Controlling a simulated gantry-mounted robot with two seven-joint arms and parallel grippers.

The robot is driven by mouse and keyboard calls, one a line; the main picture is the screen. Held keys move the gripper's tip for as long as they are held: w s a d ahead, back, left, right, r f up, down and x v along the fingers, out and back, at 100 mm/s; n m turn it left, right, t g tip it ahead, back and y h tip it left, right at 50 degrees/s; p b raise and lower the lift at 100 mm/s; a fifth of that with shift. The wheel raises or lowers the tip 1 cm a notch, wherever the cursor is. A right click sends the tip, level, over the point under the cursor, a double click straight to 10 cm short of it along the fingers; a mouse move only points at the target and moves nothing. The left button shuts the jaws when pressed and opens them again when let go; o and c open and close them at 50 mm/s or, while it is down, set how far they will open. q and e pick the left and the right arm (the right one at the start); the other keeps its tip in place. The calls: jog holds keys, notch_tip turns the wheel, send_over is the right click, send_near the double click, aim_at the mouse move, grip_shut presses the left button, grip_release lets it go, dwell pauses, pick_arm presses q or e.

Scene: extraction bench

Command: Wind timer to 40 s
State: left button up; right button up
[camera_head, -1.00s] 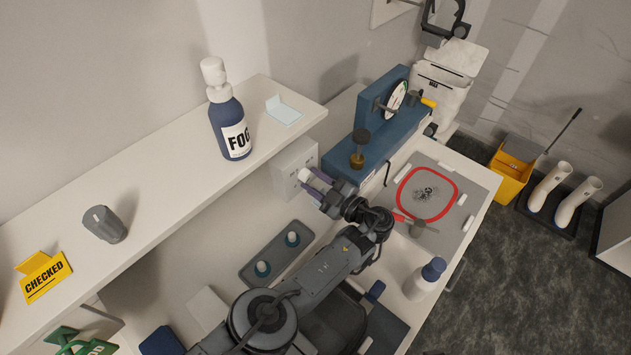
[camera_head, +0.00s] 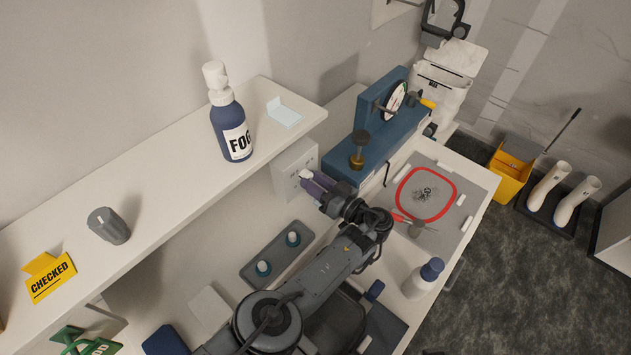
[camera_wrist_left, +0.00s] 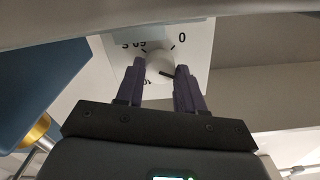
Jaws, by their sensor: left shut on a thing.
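The timer (camera_head: 292,160) is a pale box on the wall side of the bench, below the shelf. In the left wrist view, its white dial face (camera_wrist_left: 200,58) shows a 0 at upper right, other markings at upper left and a partly hidden number below. The round white knob (camera_wrist_left: 158,66) is between the purple fingers of my left gripper (camera_wrist_left: 160,74), which is shut on it. A dark mark shows at the knob's lower right. In the head view my left gripper (camera_head: 315,182) reaches the timer's front. My right gripper is out of view.
A blue press-like stand (camera_head: 375,145) is close to the right of the timer. A grey tray (camera_head: 276,258) with two small round items lies below. The shelf (camera_head: 165,175) above carries a FOG bottle (camera_head: 231,125) and a grey knobbed piece (camera_head: 108,226).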

pick_arm(q)
jog(key=m, duration=0.6)
jog(key=shift+p, duration=0.35)
jog(key=m, duration=0.6)
jog(key=shift+m, duration=0.4)
jog(key=m, duration=0.4)
jog(key=shift+m, duration=0.3)
jog(key=m+b, duration=0.1)
jog(key=m, duration=0.3)
jog(key=shift+m+b, duration=0.3)
jog(key=shift+m, duration=0.1)
jog(key=o, duration=0.8)
jog(key=shift+c, duration=0.2)
